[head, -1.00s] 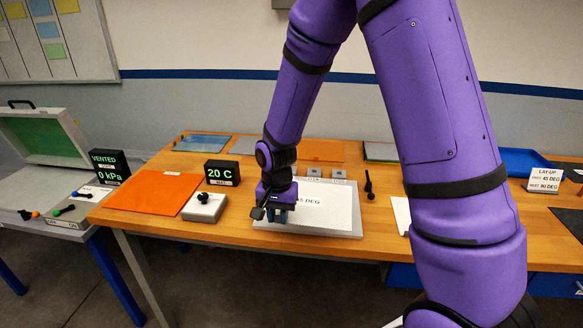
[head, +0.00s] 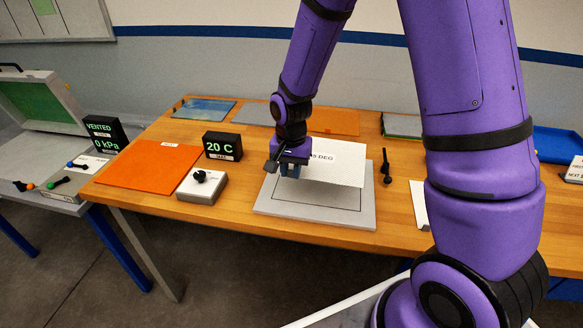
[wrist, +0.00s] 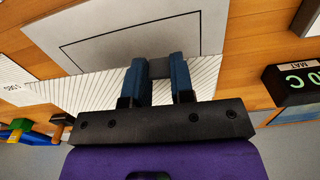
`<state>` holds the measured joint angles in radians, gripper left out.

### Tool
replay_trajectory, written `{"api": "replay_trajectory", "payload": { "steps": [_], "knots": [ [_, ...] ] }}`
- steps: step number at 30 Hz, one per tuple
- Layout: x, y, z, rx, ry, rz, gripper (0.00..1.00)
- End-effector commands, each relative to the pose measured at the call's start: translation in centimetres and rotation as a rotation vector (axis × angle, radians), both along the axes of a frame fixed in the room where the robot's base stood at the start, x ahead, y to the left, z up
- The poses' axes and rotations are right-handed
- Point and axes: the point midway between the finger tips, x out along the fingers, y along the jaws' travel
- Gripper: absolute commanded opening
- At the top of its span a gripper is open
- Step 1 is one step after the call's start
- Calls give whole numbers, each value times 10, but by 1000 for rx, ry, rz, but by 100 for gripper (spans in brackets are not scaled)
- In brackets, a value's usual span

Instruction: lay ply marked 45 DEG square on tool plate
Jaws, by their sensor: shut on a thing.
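The white ply marked 45 DEG (head: 338,162) is over the back part of the grey tool plate (head: 290,210), turned relative to it and seemingly raised above it. The plate's front part and its dark outline show bare. My gripper (head: 290,172) is shut on the ply's left edge, hiding part of the label. In the wrist view, the blue fingers (wrist: 160,80) grip the edge of the hatched ply (wrist: 90,90), and the outlined plate (wrist: 150,35) lies beyond it. How high the ply is cannot be told exactly.
A black lever (head: 386,168) stands right of the plate. A knob box (head: 202,187), the 20 C display (head: 222,147) and an orange sheet (head: 150,165) are on the left. A white sheet (head: 419,205) lies partly behind my arm. Bare wood shows between them.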

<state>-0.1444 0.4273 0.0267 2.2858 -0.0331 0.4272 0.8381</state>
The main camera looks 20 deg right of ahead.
Motion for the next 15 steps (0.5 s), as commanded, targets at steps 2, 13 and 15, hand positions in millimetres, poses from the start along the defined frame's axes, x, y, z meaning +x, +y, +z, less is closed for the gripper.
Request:
{"api": "replay_trajectory", "payload": {
  "steps": [2,13,15],
  "knots": [
    [-1,0,-7,-1,4,0,2],
    [0,0,-41,0,3,-2,2],
    [0,0,-45,0,3,-2,2]
  ]
}}
